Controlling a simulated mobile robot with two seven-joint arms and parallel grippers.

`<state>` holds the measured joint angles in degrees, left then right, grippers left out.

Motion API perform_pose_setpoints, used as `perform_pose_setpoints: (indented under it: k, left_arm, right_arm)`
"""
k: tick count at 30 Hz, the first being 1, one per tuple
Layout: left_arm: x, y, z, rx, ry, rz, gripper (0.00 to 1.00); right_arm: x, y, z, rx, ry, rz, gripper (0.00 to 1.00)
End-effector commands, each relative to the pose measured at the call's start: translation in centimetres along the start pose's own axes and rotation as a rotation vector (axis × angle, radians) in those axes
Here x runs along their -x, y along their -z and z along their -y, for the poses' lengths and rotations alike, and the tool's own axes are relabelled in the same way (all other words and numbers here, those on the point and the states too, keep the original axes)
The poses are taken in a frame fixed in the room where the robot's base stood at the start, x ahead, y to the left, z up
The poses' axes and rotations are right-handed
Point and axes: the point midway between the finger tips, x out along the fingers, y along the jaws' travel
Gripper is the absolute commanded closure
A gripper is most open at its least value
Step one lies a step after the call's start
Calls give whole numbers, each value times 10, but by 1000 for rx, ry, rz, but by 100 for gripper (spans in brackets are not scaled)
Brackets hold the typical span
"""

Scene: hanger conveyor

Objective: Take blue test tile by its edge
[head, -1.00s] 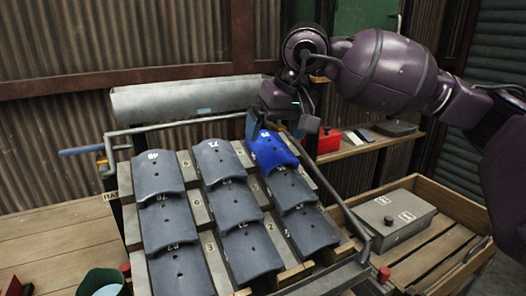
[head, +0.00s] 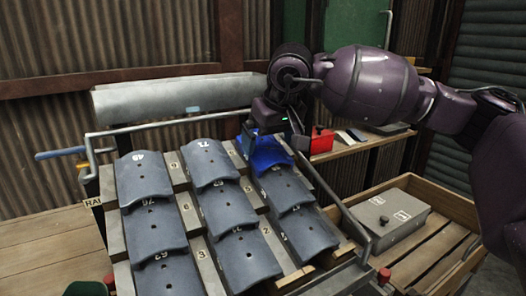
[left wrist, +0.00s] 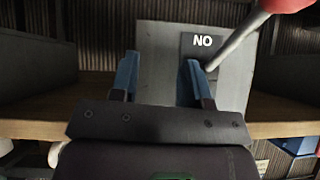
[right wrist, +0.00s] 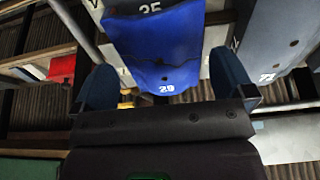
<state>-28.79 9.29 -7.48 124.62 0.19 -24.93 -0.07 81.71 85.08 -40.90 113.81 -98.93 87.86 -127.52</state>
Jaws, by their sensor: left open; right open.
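The blue test tile (head: 267,153) lies at the top of the right-hand column of grey tiles on the sloped rack. My right gripper (head: 268,130) is at its upper edge in the head view and partly covers it. In the right wrist view the blue tile (right wrist: 158,45), with white numbers, lies ahead of and between the fingers of the open right gripper (right wrist: 162,88). I cannot tell whether the fingers touch it. My left gripper (left wrist: 158,80) is open and empty in the left wrist view, facing a grey panel marked "NO". It is outside the head view.
Several grey tiles (head: 228,205) fill the rest of the rack. A metal rail (head: 330,195) runs along its right side. A red box (head: 321,141) stands on a shelf behind. A grey case (head: 392,215) lies in a wooden crate (head: 450,215) at right.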

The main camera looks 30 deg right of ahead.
Motion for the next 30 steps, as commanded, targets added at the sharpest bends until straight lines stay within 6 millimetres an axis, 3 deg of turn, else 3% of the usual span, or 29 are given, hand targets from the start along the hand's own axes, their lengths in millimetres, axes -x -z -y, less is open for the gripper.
perform_pose_setpoints:
  k: [1,6,14,21,30]
  left_arm:
    - [-2,-6,-1,-1,-2,11,57]
    - [-6,-5,-1,-3,-4,9,57]
    - [-5,1,-1,-3,-4,-2,57]
    - [-4,-4,-1,-3,-3,8,57]
    - [-3,-6,0,-2,-2,12,57]
  right_arm:
    - [-15,0,0,0,-1,10,0]
    - [-33,0,0,0,1,8,0]
    - [-32,1,0,0,1,2,0]
    - [-32,1,0,0,1,3,36]
    - [-29,3,0,-1,2,1,37]
